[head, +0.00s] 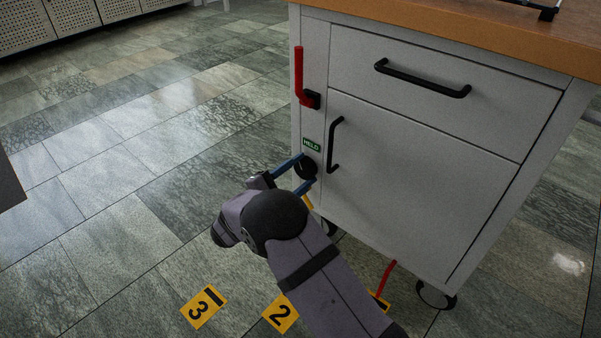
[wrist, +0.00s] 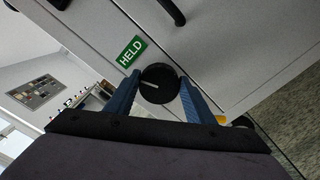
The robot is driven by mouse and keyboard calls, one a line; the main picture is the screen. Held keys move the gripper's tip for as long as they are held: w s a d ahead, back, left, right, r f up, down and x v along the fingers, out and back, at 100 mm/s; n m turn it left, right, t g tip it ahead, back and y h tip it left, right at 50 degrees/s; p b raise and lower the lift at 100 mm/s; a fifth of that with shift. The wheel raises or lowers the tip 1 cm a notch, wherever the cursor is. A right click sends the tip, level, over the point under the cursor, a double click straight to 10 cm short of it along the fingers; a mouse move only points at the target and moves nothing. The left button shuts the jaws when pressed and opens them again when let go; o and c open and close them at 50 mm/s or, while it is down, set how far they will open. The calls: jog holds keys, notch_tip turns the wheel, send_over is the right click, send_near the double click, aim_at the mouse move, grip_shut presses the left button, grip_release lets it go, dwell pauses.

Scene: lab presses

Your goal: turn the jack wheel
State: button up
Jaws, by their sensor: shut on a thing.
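The jack wheel is a round black knob (head: 306,168) on the left edge of the white cabinet front, just below a green label reading HELD (head: 311,145). In the wrist view the knob (wrist: 159,83) shows a white pointer line directed to the left. My gripper (head: 303,171) reaches it with two blue fingers, one on each side of the knob. In the wrist view my gripper (wrist: 158,92) is shut on the knob. The knob's back, where it meets the cabinet, is hidden.
The white cabinet (head: 420,160) has a drawer with a black handle (head: 422,79) and a door handle (head: 335,145). A red lever (head: 299,75) stands upright above the label. A red pedal (head: 387,277) sticks out below.

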jog(key=shift+f+m, duration=0.1)
jog(key=shift+m, duration=0.6)
jog(key=o, duration=1.1)
jog(key=shift+c, duration=0.2)
jog(key=p+v, duration=0.3)
jog(key=v, duration=0.4)
